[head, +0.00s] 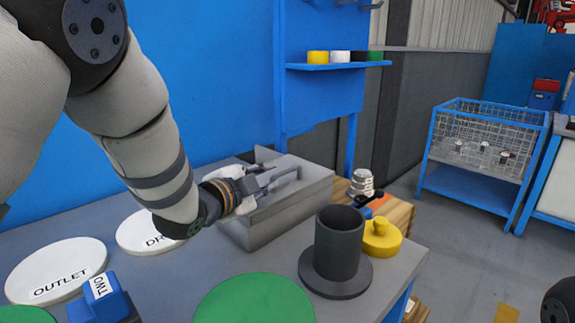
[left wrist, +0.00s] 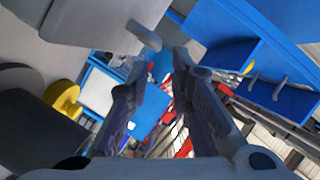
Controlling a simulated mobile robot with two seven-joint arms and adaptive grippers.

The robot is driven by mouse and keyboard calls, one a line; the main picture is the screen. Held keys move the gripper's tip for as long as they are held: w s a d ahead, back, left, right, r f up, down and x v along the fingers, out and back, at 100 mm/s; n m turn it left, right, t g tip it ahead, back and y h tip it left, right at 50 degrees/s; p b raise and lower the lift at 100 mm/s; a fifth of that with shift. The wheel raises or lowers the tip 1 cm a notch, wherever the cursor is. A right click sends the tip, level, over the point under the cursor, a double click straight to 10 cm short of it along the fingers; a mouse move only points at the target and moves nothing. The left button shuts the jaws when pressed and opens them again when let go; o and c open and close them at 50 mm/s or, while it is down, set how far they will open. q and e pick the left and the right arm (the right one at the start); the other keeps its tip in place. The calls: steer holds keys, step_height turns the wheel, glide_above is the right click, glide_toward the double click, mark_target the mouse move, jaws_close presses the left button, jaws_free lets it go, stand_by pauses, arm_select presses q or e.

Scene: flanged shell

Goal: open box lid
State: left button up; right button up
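A grey box (head: 262,228) with its lid (head: 308,172) down stands on the grey table. A grey handle (head: 287,177) shows on the lid. My left gripper (head: 272,180) is at the lid, close to the handle. In the left wrist view, its two fingers (left wrist: 160,66) are apart, with nothing seen held between them. The box (left wrist: 90,22) is at the upper left there, and the handle end (left wrist: 144,35) is just beyond the fingertips. Contact cannot be told. My right gripper is not in view.
A dark flanged cylinder (head: 338,248) and a yellow knobbed lid (head: 382,238) stand right of the box. White discs (head: 55,270), a green disc (head: 255,302) and a blue block (head: 102,298) lie in front. A blue wall shelf (head: 335,67) rises behind.

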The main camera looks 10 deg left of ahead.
mark_target(283, 173)
arm_select(q)
steer(key=x, duration=0.3)
steer(key=b+x, duration=0.1)
steer(key=x, duration=0.2)
steer(key=f+x, duration=0.1)
steer(key=x, duration=0.2)
steer(key=shift+b, duration=0.4)
steer(key=shift+w+d+r, duration=0.15)
steer(key=shift+w+d, duration=0.05)
steer(key=shift+w, duration=0.4)
jaws_close()
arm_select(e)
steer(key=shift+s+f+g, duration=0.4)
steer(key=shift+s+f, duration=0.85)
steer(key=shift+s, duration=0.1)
